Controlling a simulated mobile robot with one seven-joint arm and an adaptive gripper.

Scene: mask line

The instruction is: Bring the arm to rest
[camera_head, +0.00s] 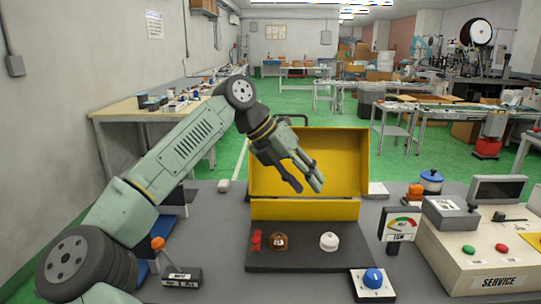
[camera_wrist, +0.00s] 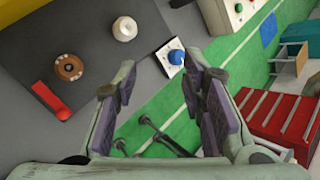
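My gripper (camera_head: 309,183) hangs in front of the yellow box (camera_head: 352,150) in the head view, above the dark board. In the wrist view my gripper (camera_wrist: 160,105) has its two fingers spread wide apart, with nothing between them. My green arm (camera_head: 170,155) reaches up from the lower left and bends down at the elbow toward the box. The gripper appears apart from the board and the knobs on it.
The dark board (camera_head: 308,258) carries a red switch (camera_head: 257,240), an amber knob (camera_head: 279,241) and a white knob (camera_head: 329,241). A lever (camera_head: 159,245) stands left. A service console (camera_head: 480,260) stands right.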

